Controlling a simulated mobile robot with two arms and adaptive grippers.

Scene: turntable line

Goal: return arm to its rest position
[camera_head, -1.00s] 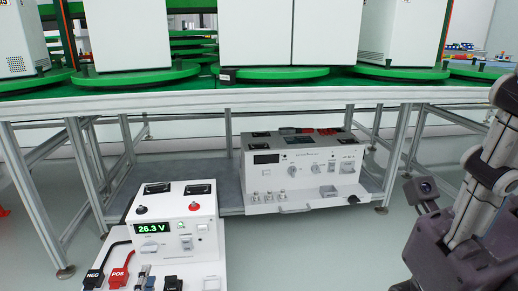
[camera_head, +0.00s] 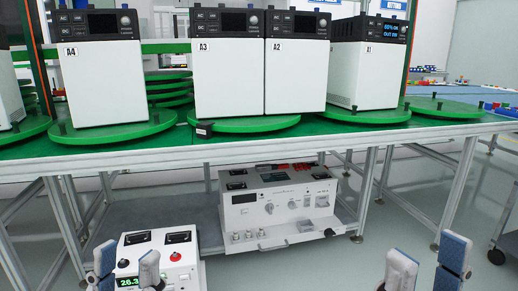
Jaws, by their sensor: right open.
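My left gripper (camera_head: 127,254) shows at the bottom left of the head view. Its two blue-grey fingers stand apart, with nothing seen held between them, in front of a white instrument box (camera_head: 190,258) with a green display. My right gripper (camera_head: 428,250) shows at the bottom right, its fingers spread over bare floor and holding nothing. Both grippers point up in the picture, below the level of the green tabletop. The arms behind the grippers are outside the frame.
A green-topped bench (camera_head: 345,138) crosses the view with white units on green turntables, including A4 (camera_head: 105,90), A3 (camera_head: 228,85), A2 (camera_head: 296,85) and A1 (camera_head: 368,75). A white tester (camera_head: 280,208) stands on the lower shelf.

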